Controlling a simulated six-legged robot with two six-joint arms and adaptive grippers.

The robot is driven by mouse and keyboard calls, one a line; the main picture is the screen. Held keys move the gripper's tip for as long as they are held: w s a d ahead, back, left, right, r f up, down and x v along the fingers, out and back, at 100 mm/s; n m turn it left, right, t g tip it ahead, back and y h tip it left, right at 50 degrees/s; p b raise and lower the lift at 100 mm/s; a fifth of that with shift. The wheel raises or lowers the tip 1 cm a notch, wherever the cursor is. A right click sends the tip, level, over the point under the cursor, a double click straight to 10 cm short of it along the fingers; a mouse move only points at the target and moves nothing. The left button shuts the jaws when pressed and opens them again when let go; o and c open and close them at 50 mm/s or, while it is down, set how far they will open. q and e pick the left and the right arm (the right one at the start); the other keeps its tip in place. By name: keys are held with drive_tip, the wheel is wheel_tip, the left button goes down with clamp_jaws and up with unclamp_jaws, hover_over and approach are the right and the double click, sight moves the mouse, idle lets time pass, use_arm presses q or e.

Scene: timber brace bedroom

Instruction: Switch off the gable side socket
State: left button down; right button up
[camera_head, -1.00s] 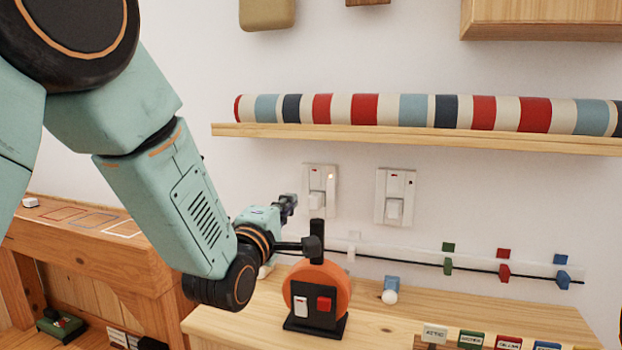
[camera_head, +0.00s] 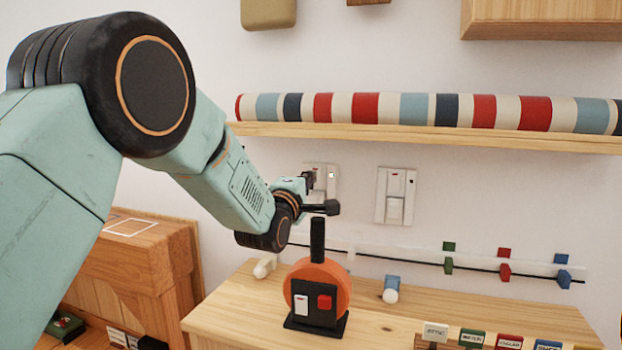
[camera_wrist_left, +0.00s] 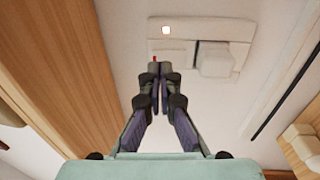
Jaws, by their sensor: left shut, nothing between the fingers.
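Two white wall sockets are on the wall under the shelf. The left one (camera_head: 320,196) is partly hidden behind my left gripper (camera_head: 308,181); the right one (camera_head: 395,197) is in clear view, with a red mark at its top. The frames do not label either as the gable side one. In the left wrist view, my shut, empty fingers (camera_wrist_left: 160,72) are in front of a socket plate (camera_wrist_left: 236,30). Their tips overlap a small red mark (camera_wrist_left: 154,59); contact is unclear. A bright indicator (camera_wrist_left: 166,30) and a raised white block (camera_wrist_left: 216,61) show on that plate. My right gripper is out of view.
An orange reel (camera_head: 343,277) with a black front and upright black post stands on the wooden cabinet below my wrist. A shelf (camera_head: 430,137) holding a striped roll is above. A rail (camera_head: 480,264) with coloured clips runs along the wall.

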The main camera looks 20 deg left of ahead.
use_arm(q)
drive_tip(key=shift+w+r, duration=0.15)
drive_tip(key=shift+w, duration=0.8)
drive_tip(key=shift+d, duration=0.15)
drive_tip(key=shift+w, duration=0.15)
drive_tip(key=shift+w+r+p, duration=0.1)
drive_tip(key=shift+r+p, duration=0.1)
drive_tip(key=shift+p, duration=0.1)
drive_tip(key=shift+f, duration=0.1)
